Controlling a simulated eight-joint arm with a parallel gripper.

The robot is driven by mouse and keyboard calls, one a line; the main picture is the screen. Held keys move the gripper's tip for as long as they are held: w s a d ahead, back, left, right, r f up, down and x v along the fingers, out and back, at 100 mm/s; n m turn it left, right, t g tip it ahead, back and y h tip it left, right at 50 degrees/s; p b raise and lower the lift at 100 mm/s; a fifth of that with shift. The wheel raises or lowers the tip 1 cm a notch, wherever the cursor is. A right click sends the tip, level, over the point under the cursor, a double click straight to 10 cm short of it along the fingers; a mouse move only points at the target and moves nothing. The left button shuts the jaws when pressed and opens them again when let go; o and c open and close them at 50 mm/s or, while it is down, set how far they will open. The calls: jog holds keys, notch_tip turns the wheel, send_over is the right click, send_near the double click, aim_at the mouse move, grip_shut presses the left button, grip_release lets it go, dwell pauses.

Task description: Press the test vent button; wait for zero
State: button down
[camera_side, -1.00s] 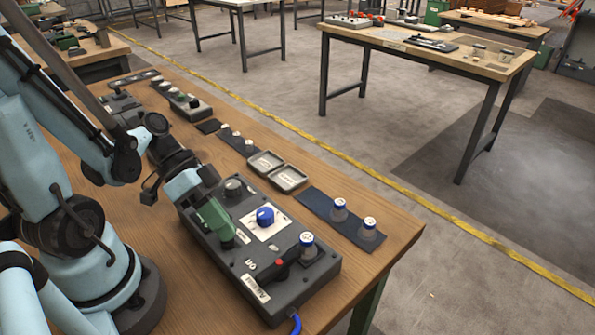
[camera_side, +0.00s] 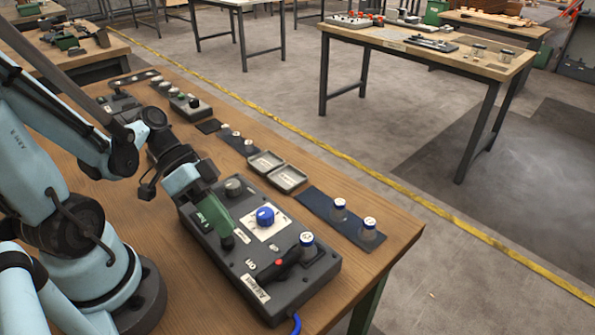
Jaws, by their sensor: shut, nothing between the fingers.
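A dark grey control box (camera_side: 215,250) lies on the wooden bench. The fingertips are just above a dark button-like part (camera_side: 228,243) left of the blue knob. I cannot tell whether they touch it. Which control is the test vent button, and any gauge reading, are too small to make out.
A blue cable (camera_side: 296,323) leaves the box's near end. Bare bench lies along the right edge.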

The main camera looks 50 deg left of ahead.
jog(key=shift+r, duration=0.15)
jog(key=shift+r, duration=2.5)
jog(key=w+n+y, duration=0.1)
jog(key=w+a+f+n+t+y, duration=0.1)
jog(key=y, duration=0.1)
jog(key=w+a+f+n+y, duration=0.1)
jog(key=w+n+y, duration=0.1)
jog(key=shift+a+f, duration=0.1)
jog(key=shift+a, duration=0.05)
jog(key=w+a+r+n+t+y, duration=0.1)
jog(key=w+r+n+t+y, duration=0.1)
jog(key=w+r+t+y, duration=0.1)
jog(key=shift+w+r+n+t+y, duration=0.35)
jog(key=shift+w+t+y, duration=0.25)
jog(key=shift+w, duration=0.5)
